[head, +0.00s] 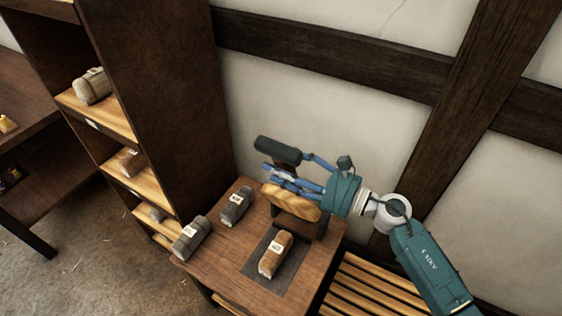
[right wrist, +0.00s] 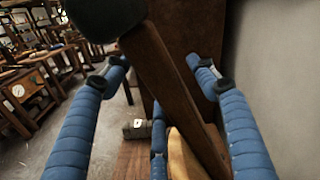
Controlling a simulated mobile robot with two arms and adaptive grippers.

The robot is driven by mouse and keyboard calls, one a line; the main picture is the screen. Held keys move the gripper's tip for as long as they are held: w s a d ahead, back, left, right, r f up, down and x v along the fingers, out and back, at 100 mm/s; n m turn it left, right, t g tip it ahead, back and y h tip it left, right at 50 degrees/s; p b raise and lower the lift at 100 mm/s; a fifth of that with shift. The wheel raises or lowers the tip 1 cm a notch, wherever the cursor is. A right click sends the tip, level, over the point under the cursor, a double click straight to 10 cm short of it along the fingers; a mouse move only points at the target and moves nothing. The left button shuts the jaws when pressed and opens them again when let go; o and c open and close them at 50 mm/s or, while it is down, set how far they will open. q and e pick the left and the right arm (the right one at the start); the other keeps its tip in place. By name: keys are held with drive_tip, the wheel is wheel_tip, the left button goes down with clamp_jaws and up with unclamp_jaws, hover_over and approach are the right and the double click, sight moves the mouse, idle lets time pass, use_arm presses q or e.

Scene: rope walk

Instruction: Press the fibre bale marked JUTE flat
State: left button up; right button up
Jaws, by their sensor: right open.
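A brown bale (head: 276,255) with a white label lies on a dark plate (head: 297,277) on the wooden table. Two grey bales, one behind (head: 236,207) and one at the left edge (head: 191,238), also carry labels. The lettering is too small to read, so I cannot tell which is JUTE. A press stands behind the plate, with a rounded pale wooden block (head: 292,203) and a raised lever with a dark grip (head: 278,150). My right gripper (head: 272,176) is open at the lever. In the right wrist view the brown lever bar (right wrist: 165,80) passes between its blue fingers, apparently untouched.
A tall dark shelf (head: 165,95) stands left of the table, with several bales on its boards. A slatted bench (head: 365,290) is at the table's right. The timbered wall (head: 310,80) is close behind the press. Floor shows at lower left.

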drive_tip(key=shift+a, duration=0.1)
drive_tip(key=shift+w, duration=0.1)
drive_tip(key=shift+c, duration=1)
drive_tip(key=c, duration=1.3)
drive_tip(key=shift+s+a+f+b, duration=0.15)
drive_tip(key=shift+s+f+b, duration=0.1)
drive_tip(key=shift+b, duration=0.05)
clamp_jaws()
use_arm(q)
wheel_tip(320, 180, down, 15)
drive_tip(key=s+b, duration=0.2)
drive_tip(key=b, duration=1.2)
drive_tip(key=shift+r, duration=0.2)
use_arm(e)
drive_tip(key=s+a+f+n, duration=0.7)
drive_tip(key=s+a+f, duration=0.3)
drive_tip(key=s+f, duration=0.3)
drive_tip(key=shift+s+f, duration=0.2)
drive_tip(key=shift+s, duration=0.7)
use_arm(q)
drive_tip(key=shift+c, duration=0.2)
